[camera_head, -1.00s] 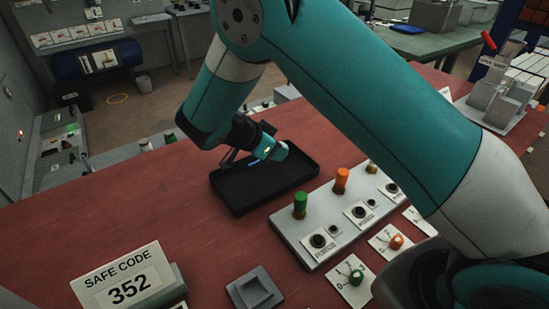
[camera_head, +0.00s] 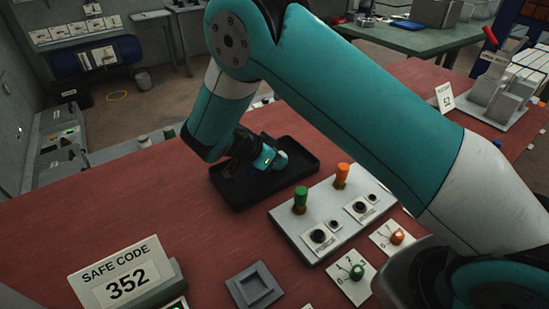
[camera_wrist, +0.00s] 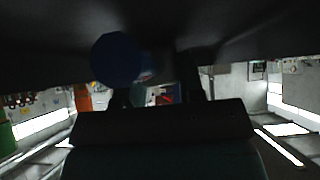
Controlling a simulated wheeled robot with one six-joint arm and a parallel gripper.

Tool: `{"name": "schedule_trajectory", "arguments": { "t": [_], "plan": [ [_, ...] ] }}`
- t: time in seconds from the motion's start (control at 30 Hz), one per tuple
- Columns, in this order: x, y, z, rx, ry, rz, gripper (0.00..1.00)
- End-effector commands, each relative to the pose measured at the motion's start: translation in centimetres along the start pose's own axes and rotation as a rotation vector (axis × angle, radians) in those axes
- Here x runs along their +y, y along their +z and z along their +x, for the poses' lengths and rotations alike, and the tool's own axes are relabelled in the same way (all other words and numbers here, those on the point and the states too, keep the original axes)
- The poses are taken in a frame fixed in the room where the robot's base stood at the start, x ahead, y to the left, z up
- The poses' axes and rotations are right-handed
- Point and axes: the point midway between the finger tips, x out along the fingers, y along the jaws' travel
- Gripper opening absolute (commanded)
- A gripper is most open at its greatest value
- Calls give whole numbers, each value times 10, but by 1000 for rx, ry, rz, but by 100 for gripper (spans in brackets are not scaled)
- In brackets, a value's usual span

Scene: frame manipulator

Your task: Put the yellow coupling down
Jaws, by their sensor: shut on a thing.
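My gripper (camera_head: 240,172) is low in the black tray (camera_head: 300,170) on the red table, tilted and partly hidden by my own wrist. In the wrist view, my gripper (camera_wrist: 158,92) shows as dark fingers with a gap between them. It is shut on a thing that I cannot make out. No yellow shows at the fingers, so I cannot identify the yellow coupling in either view. A dark blue round thing (camera_wrist: 120,60) shows beside the left finger in the wrist view. I cannot tell whether it is held or lies in the tray.
A grey panel (camera_head: 290,228) with a green knob (camera_head: 300,200) and an orange knob (camera_head: 341,175) stands right of the tray. A grey square holder (camera_head: 255,287) and a "SAFE CODE 352" sign (camera_head: 122,275) are at the front. The table left of the tray is clear.

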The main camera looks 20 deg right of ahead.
Motion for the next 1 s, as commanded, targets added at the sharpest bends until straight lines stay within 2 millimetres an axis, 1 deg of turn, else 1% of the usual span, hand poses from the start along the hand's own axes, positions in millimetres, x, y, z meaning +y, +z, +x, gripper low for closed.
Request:
{"name": "schedule_trajectory", "arguments": {
  "t": [0.03,0.07,0.1,0.17,0.47,0.63,0.67,0.73,1.0],
  "plan": [
    [0,-1,-1,0,0,1,0],
    [0,0,0,0,0,0,40],
    [0,0,0,0,0,0,49],
    [0,-1,-1,0,0,0,61],
    [0,-2,-2,0,0,0,61],
    [0,-14,-14,0,0,1,61],
    [-1,-10,-16,-1,-4,0,61],
    [-1,-7,-31,-1,-6,2,61],
    [-1,-7,-94,-2,-6,1,61]
  ]
}}
